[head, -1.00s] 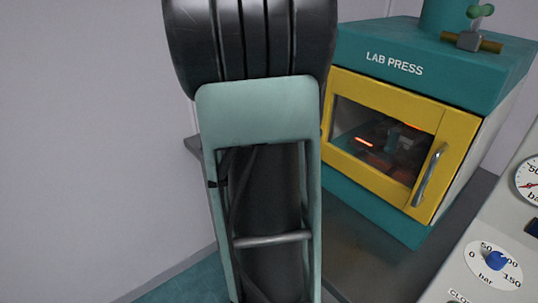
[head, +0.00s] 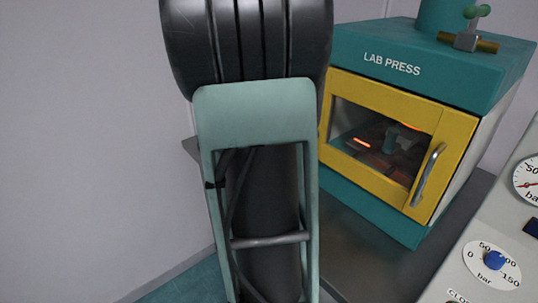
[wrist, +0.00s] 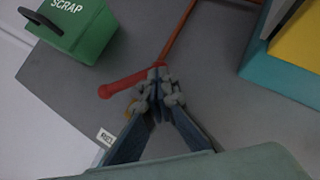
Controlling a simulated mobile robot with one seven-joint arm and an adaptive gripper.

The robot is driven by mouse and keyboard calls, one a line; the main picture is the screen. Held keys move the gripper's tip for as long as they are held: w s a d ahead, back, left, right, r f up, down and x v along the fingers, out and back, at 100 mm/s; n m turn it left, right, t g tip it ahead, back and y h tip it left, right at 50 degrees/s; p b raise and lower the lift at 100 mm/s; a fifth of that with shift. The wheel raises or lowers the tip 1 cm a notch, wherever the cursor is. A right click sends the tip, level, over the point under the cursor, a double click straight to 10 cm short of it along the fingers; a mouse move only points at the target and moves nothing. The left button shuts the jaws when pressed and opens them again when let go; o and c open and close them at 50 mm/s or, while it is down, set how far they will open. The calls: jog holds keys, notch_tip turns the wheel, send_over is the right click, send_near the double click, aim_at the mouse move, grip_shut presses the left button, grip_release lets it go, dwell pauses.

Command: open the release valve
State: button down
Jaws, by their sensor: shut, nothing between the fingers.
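A red lever handle (wrist: 128,84) shows in the wrist view, lying at an angle to a copper pipe (wrist: 179,32) that runs up from its right end. It looks like the release valve's handle. A bit of brass shows below it, mostly hidden by my fingers. A small white label (wrist: 105,137) lies at the lower left, its lettering too small to read surely. My gripper (wrist: 158,88) is shut and empty, its fingertips right at the lever's right end. I cannot tell whether they touch it. In the head view my arm fills the middle and my gripper is out of sight.
The teal and yellow lab press (head: 392,65) stands at the right, door shut, with a green-handled brass valve (head: 468,40) on top. A panel with a blue knob (head: 494,260) is at the lower right. A green scrap bin (wrist: 84,40) stands upper left in the wrist view.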

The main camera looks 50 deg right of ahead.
jog(key=shift+d+f, duration=0.1)
jog(key=shift+d, duration=0.15)
jog(key=shift+d+n+t+y+b, duration=0.15)
jog(key=shift+n+t+y+b, duration=0.25)
jog(key=shift+n+b, duration=0.25)
jog(key=shift+d+n+t+y+b, duration=0.25)
jog(key=shift+n+t+y+b, duration=0.35)
jog(key=shift+n, duration=0.75)
jog(key=shift+w+d, duration=0.2)
jog(key=shift+d, duration=0.15)
dwell(0.3)
jog(key=shift+w+a+p, duration=0.3)
jog(key=shift+w+a, duration=0.2)
jog(key=shift+w, duration=0.2)
jog(key=shift+a, duration=0.1)
jog(key=shift+y, duration=0.3)
